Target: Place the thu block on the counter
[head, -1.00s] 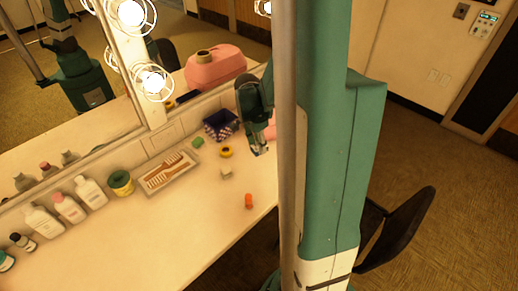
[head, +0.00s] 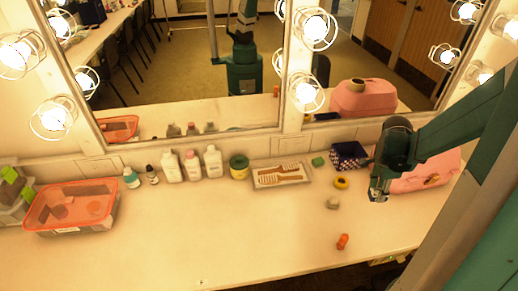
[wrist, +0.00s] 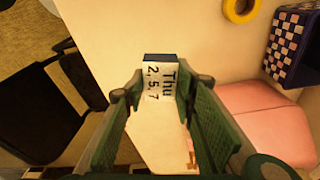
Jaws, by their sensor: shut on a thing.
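The thu block (wrist: 160,82) is white with a dark blue top edge and reads "Thu 2,5,7" in the wrist view. My gripper (wrist: 161,90) is shut on it, with a green finger on either side. In the head view my gripper (head: 379,196) points down in front of the pink case, at the right part of the counter (head: 230,225). The block is mostly hidden by my fingers there. I cannot tell how far it is above the counter.
A pink case (head: 425,178) and a checkered dark box (head: 347,155) stand close to my gripper. A yellow ring (head: 341,182), a beige block (head: 333,203) and an orange piece (head: 343,241) lie to its left. A comb tray (head: 281,175) is farther left. The front middle is clear.

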